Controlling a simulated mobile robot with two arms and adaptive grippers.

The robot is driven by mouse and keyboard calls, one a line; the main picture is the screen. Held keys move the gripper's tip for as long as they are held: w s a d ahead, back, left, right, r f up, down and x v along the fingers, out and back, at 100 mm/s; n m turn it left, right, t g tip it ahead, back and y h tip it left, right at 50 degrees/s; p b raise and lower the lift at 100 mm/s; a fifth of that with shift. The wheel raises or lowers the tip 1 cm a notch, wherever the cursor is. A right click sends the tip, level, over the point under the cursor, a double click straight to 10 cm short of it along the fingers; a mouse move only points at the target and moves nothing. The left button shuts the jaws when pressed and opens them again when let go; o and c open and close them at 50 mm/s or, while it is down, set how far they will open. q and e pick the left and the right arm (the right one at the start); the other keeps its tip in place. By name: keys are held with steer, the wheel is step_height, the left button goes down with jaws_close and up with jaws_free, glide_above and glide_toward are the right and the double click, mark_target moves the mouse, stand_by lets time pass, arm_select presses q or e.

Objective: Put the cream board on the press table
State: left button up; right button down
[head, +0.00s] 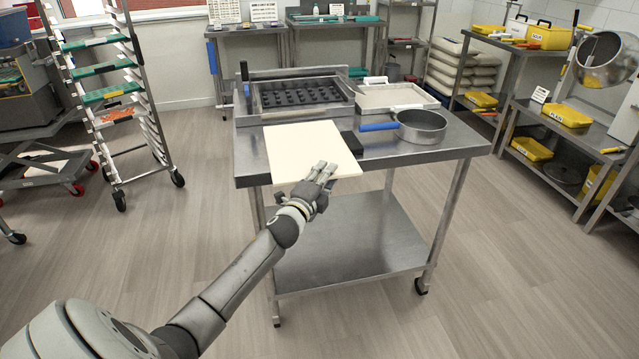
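The cream board (300,145) is a flat, pale rectangle at the front left of the steel table (445,150) in the head view. Its near edge reaches past the table's front edge. My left gripper (324,172) is at the board's near right part, with its fingers over the board's top face. I cannot tell whether the fingers are closed on the board or only above it, as the underside is hidden. My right gripper is not in view.
Behind the board sit a framed black mould tray (300,95) and a white tray (392,97). A blue-handled sieve (420,125) and a small black block (352,143) lie to the right. A tray rack (120,100) stands left. The floor around the table is clear.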

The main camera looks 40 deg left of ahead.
arm_select(q)
steer(key=s+d, duration=0.2)
steer(key=s, duration=0.9)
steer(key=shift+s+d, duration=0.15)
steer(key=shift+s, duration=0.25)
steer(key=shift+f, duration=0.1)
